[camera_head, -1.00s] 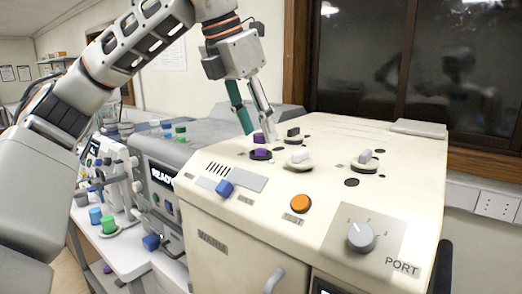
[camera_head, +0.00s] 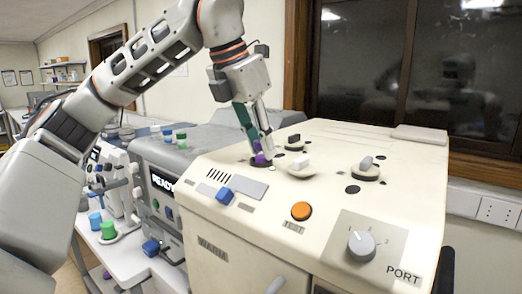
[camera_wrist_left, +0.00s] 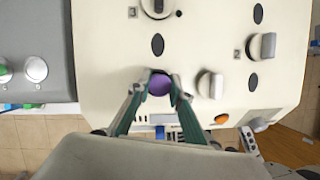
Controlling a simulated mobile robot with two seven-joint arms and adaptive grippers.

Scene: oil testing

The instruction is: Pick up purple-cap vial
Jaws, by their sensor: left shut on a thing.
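The purple-cap vial (camera_head: 259,158) stands in a dark port on top of the cream machine (camera_head: 330,150). In the left wrist view its round purple cap (camera_wrist_left: 159,84) sits between my two fingertips. My left gripper (camera_head: 261,151) reaches down from above and is shut on the cap, with a finger on each side. It also shows in the left wrist view (camera_wrist_left: 159,92). The vial's body below the cap is hidden in the port. My right gripper is in neither view.
White knobs (camera_head: 301,163) and a grey switch (camera_head: 366,163) stand on the machine top close by. A blue knob (camera_head: 225,196) and an orange button (camera_head: 301,211) are on the front slope. A grey device (camera_head: 205,145) adjoins on the left.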

